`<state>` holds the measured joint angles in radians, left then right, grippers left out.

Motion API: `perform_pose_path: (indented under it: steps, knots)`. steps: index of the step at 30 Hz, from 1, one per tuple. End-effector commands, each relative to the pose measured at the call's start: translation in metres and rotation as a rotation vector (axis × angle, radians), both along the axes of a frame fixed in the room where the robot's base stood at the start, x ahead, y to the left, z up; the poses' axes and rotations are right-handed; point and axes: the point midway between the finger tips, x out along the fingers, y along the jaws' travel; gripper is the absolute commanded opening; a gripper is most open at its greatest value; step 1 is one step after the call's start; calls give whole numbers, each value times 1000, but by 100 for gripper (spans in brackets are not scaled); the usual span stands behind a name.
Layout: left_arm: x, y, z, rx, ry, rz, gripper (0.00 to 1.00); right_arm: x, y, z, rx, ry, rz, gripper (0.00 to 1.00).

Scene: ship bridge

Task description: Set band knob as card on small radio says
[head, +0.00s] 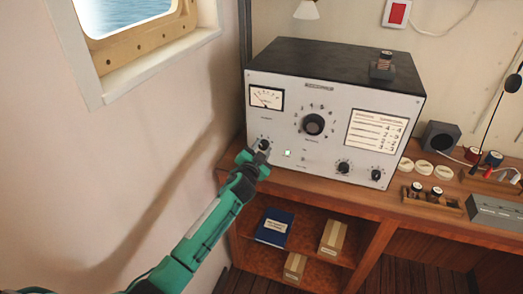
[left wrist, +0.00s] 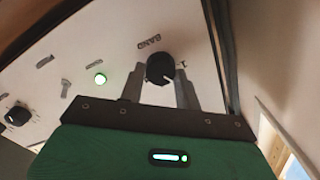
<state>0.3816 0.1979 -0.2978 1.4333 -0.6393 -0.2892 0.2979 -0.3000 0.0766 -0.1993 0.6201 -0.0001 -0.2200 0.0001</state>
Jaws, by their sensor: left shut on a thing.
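A grey radio set (head: 320,160) with a black top stands on a wooden desk against the wall. Its front has a meter, a large dial knob (head: 314,124), smaller knobs and a white card (head: 376,133) with rows too small to read. My left gripper (head: 257,156) is at the lower left knob. In the left wrist view this black band knob (left wrist: 160,68) sits between the fingers of my left gripper (left wrist: 160,82), which is shut on it. The word BAND shows upside down beside it. The knob's white mark points to the lower right there. My right gripper is out of view.
A green lamp (head: 287,153) glows right of the band knob. A dark speaker-like box (head: 440,138), coils and round white pieces stand on the desk at right. A blue book (head: 273,227) and boxes lie on the shelf below. The left wall is close.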

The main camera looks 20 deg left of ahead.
Motion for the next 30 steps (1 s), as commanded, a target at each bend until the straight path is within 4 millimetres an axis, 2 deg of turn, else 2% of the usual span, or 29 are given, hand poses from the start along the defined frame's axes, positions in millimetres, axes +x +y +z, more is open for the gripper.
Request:
perform_pose_path:
  steps: [10,26,27,30]
  knots:
    - [0,-1,0,147,-6,-1,10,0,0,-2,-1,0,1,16]
    - [0,-1,0,173,-6,0,10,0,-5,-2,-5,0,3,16]
    - [0,-1,0,173,-6,0,37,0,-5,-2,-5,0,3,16]
    - [0,-1,0,173,-6,0,54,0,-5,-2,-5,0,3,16]
